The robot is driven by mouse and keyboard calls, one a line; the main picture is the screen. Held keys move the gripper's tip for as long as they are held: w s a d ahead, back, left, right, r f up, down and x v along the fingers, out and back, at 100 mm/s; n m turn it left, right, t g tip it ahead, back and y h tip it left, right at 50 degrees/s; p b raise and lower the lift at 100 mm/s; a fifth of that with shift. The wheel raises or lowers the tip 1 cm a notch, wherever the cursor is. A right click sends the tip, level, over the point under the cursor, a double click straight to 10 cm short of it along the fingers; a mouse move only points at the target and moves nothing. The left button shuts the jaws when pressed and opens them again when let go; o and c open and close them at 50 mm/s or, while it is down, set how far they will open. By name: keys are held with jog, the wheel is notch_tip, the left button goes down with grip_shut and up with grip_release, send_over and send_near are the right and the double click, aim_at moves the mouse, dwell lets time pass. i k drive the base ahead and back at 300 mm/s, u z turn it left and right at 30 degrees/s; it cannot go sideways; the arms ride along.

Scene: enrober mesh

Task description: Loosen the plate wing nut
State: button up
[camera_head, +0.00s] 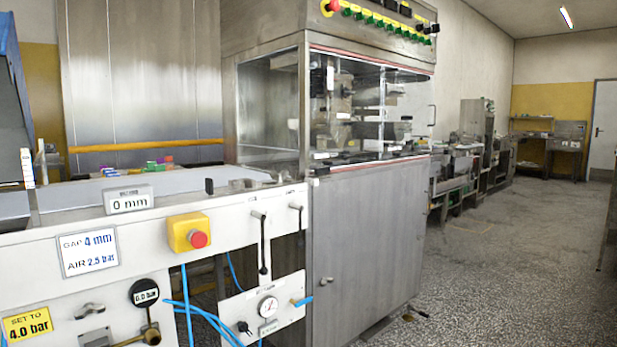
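A small grey metal piece with a wing-like shape (90,310) sits low on the white front panel (130,270) of the machine at the left. It looks like a wing nut, but I cannot tell for sure that it is the plate's. A metal block or bracket (96,337) shows just below it, cut by the bottom edge. A round black gauge reading 0.0 (144,292) is to its right, above a brass fitting (150,333). A display (129,199) reads 0 mm. My gripper is not in view.
A red stop button on a yellow box (188,233), black-knobbed levers (262,240) and blue hoses (200,310) stick out from the front. A smaller panel with a gauge (268,307) hangs lower. A steel cabinet (365,240) stands right. The speckled floor (510,270) is open at right.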

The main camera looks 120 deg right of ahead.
aim_at(284, 174)
jog(key=z, duration=4)
jog(key=k, duration=0.55)
jog(key=u, duration=0.55)
jog(key=i, duration=1.2)
jog(key=z, duration=0.9)
